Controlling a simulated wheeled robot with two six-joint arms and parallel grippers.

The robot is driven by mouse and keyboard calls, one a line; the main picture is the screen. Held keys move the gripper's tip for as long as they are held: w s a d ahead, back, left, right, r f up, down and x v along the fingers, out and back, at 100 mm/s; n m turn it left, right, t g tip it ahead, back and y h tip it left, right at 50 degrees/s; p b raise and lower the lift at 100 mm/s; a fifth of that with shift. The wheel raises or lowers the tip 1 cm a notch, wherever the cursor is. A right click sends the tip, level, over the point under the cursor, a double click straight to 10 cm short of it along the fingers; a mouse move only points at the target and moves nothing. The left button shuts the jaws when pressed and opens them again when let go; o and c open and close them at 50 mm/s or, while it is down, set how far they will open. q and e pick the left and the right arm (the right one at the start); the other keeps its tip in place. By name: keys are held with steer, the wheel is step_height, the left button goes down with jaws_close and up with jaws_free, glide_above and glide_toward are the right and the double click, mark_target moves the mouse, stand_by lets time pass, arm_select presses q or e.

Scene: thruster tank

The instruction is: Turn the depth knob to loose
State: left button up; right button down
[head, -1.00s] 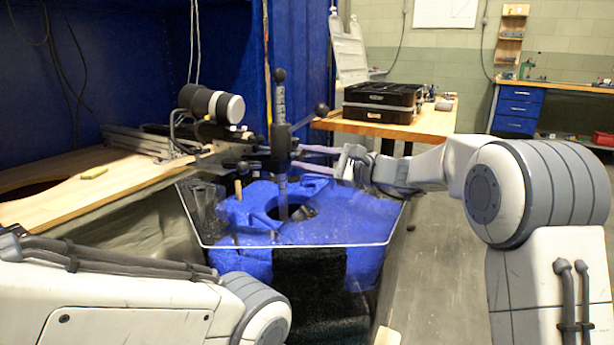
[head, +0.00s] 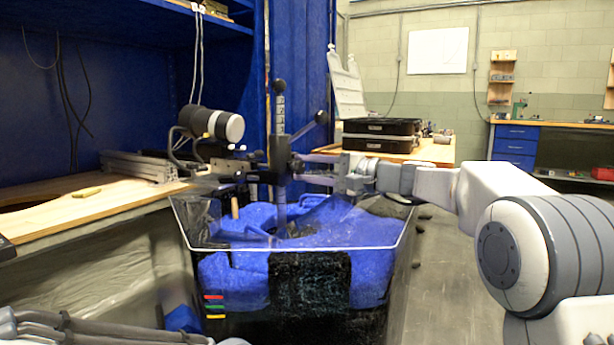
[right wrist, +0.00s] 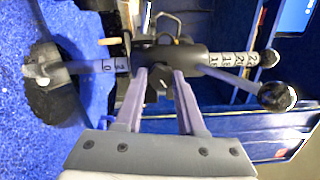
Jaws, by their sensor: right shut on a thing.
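The dark depth knob (right wrist: 160,78) sits on the side of the black clamp on the thruster's upright pole. My right gripper (right wrist: 160,75) has its two pale fingers around the knob and is shut on it. In the head view the right gripper (head: 303,168) reaches in from the right to the clamp, and its fingertips partly hide the knob there. The pole (head: 280,210) stands upright with a numbered scale, its lower end in the tank. A lever with a black ball (head: 321,117) sticks out from the clamp, above my fingers. My left gripper is out of view.
The blue tank (head: 225,272) with a white rim lies below the clamp. Black cases (head: 382,135) stand on a table behind my right arm.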

stand_by(0.4)
steer(key=c, duration=0.5)
jaws_free()
steer(key=p+v, duration=0.2)
steer(key=v, duration=0.7)
steer(key=shift+s+d+r, duration=0.1)
steer(key=shift+s+d, duration=0.05)
steer(key=shift+d, duration=0.15)
steer(key=shift+s+d, duration=0.2)
steer(key=shift+d, duration=0.15)
